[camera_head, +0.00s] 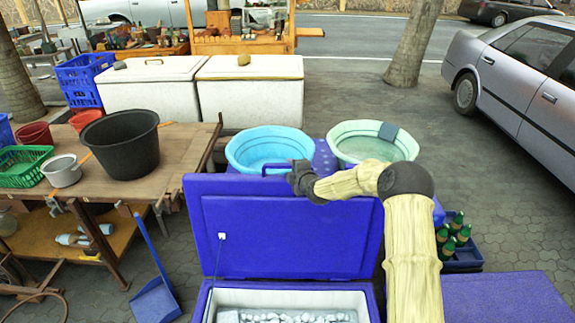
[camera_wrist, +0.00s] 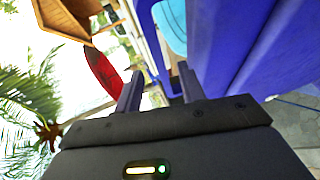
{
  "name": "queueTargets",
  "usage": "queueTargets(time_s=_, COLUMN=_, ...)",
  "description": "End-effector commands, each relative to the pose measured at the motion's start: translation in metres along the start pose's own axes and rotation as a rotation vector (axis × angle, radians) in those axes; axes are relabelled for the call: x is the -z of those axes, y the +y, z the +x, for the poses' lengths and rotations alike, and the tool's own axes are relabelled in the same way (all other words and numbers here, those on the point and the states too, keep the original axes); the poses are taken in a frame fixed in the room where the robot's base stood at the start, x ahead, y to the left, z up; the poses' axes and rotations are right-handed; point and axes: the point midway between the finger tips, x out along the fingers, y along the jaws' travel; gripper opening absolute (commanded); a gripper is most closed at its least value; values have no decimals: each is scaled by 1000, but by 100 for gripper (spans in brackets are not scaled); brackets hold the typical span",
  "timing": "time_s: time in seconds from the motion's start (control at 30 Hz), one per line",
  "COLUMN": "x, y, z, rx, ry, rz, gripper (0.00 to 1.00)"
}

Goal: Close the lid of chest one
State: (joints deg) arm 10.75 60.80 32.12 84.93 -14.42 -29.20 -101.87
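The blue chest (camera_head: 290,290) stands at the bottom centre of the head view, with ice in its white interior. Its blue lid (camera_head: 285,235) stands open, raised nearly upright at the chest's far side. My gripper (camera_head: 297,178) is at the lid's top edge, right of the edge's middle; its fingertips are hard to make out there. A large blue surface, apparently the lid (camera_wrist: 255,40), lies close on the right there. I cannot tell whether the gripper touches the lid.
Behind the lid stand a blue tub (camera_head: 268,148) and a pale green tub (camera_head: 373,142). A wooden table (camera_head: 165,165) with a black bucket (camera_head: 122,140) is at left. A second blue chest top (camera_head: 505,298) and a bottle crate (camera_head: 462,258) are at right.

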Motion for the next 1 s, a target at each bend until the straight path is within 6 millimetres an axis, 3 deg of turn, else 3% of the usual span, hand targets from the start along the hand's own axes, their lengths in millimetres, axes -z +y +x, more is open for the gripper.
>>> queueTargets(time_s=0.33, x=0, y=0, z=36, rx=1, ry=0, rz=2, gripper=39)
queueTargets(time_s=0.77, x=0, y=-1, z=42, rx=1, ry=0, rz=1, gripper=39)
queueTargets(time_s=0.97, x=0, y=-1, z=42, rx=1, ry=0, rz=1, gripper=0)
queueTargets(time_s=1.0, x=0, y=-1, z=42, rx=1, ry=0, rz=1, gripper=0)
